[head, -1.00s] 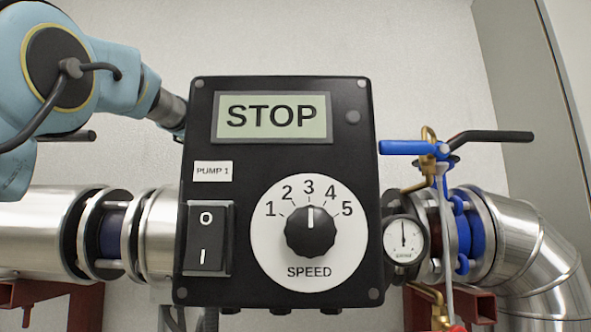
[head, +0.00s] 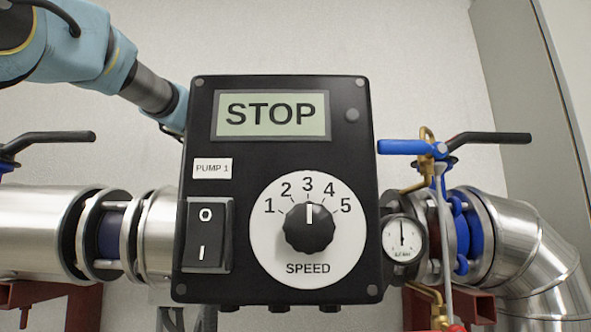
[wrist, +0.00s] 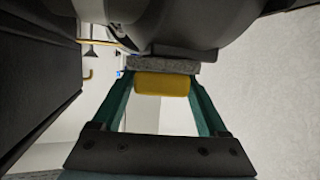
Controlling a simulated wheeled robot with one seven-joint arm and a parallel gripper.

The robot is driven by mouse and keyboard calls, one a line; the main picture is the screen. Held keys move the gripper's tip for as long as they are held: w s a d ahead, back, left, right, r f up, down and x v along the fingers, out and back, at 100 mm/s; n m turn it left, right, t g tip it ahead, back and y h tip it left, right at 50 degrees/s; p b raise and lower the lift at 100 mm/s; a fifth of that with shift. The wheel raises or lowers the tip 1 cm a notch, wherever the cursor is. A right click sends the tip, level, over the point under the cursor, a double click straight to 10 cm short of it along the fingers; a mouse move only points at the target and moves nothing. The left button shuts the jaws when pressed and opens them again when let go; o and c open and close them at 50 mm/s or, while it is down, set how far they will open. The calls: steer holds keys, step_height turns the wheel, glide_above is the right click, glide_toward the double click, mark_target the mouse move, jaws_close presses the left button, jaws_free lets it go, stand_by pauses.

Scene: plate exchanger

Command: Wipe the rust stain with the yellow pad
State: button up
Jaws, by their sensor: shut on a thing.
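In the wrist view my gripper (wrist: 162,84) is shut on the yellow pad (wrist: 162,84), which sits between its two green fingers. A grey, rough-looking layer (wrist: 165,66) lies along the pad's far side. A large dark grey rounded body (wrist: 200,25) is just beyond this layer; I cannot tell whether they touch. The rust stain is not visible in either view. In the head view my arm reaches in from the upper left, and its end is hidden behind the black control box.
The black control box (head: 275,160) reads STOP and fills the middle of the head view. Steel pipes (head: 35,235) run at both sides. A gauge (head: 402,238) is right of the box.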

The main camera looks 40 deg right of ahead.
steer(key=shift+s+a, duration=0.75)
steer(key=shift+s, duration=0.2)
steer(key=shift+r+p, duration=0.2)
steer(key=shift+p, duration=0.2)
steer(key=shift+w+d+r, duration=0.1)
steer(key=shift+w+d, duration=0.6)
steer(key=shift+w, duration=0.15)
steer(key=shift+w+d+r, duration=0.1)
steer(key=shift+w+d, duration=0.55)
steer(key=shift+w, duration=0.2)
steer(key=shift+w+d+f, duration=0.2)
steer(key=shift+w+d, duration=1)
steer(key=shift+w, duration=0.25)
steer(key=shift+r, duration=3)
